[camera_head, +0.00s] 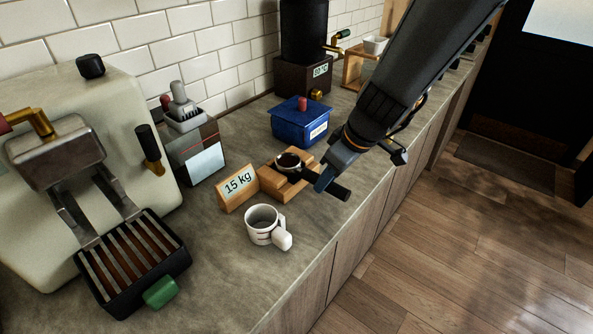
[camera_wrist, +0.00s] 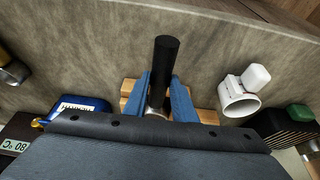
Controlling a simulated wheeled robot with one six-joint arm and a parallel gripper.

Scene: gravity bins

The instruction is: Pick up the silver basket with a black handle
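The silver basket (camera_head: 288,162) with dark contents sits on a small wooden stand (camera_head: 292,184) on the counter. Its black handle (camera_head: 334,189) points right, toward the counter's front edge. My gripper (camera_head: 326,180) is low over the handle, just right of the basket. In the wrist view the black handle (camera_wrist: 163,62) lies between the two blue fingers of my gripper (camera_wrist: 164,78). The fingers look close to the handle on both sides. I cannot tell whether they press on it. The basket's silver part is mostly hidden in the wrist view.
A "15 kg" wooden sign (camera_head: 237,187) and a white mug (camera_head: 264,225) stand left of the stand. A blue box (camera_head: 299,127) is behind it. The espresso machine (camera_head: 75,150) is at far left. The counter's front edge (camera_head: 338,236) is close by.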

